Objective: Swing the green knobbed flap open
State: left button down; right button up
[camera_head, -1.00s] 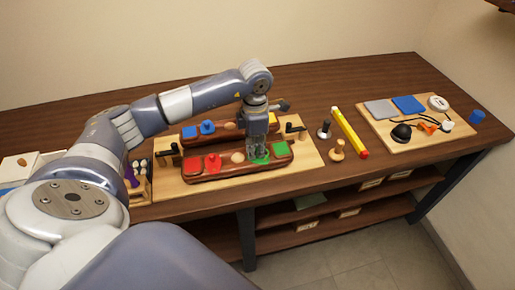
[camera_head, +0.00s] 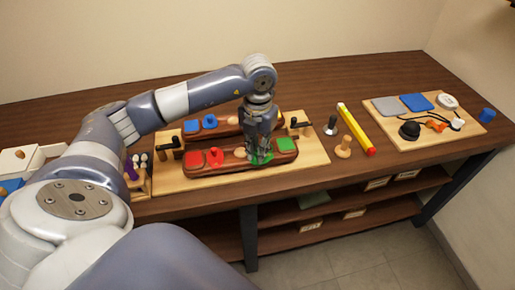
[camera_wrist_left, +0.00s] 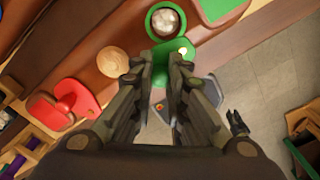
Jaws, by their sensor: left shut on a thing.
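The green knobbed flap (camera_head: 261,158) is at the front edge of the near brown bar (camera_head: 225,169). My left gripper (camera_head: 260,153) points down and is shut on its knob. In the left wrist view the flap (camera_wrist_left: 188,50) lies between and under the fingers (camera_wrist_left: 160,70), and the knob is mostly hidden. Beside the flap, a green ring with a pale silvery round inside (camera_wrist_left: 166,18) lies uncovered; the flap sits to one side of it. My right gripper does not show.
A red knobbed flap (camera_head: 214,157), a round wooden disc (camera_head: 239,153) and a green square (camera_head: 287,145) sit on the same bar. A second bar with a blue knobbed flap (camera_head: 209,121) lies behind. A yellow stick (camera_head: 354,127) and small stamps lie to the right.

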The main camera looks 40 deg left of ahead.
pick_arm(q)
jog(key=shift+s+d+n, duration=0.1)
jog(key=shift+d+n, duration=0.1)
jog(key=shift+n, duration=0.8)
jog(key=c, duration=1.5)
grip_release()
jog(key=shift+c, duration=0.2)
notch_tip(320, 180, up, 12)
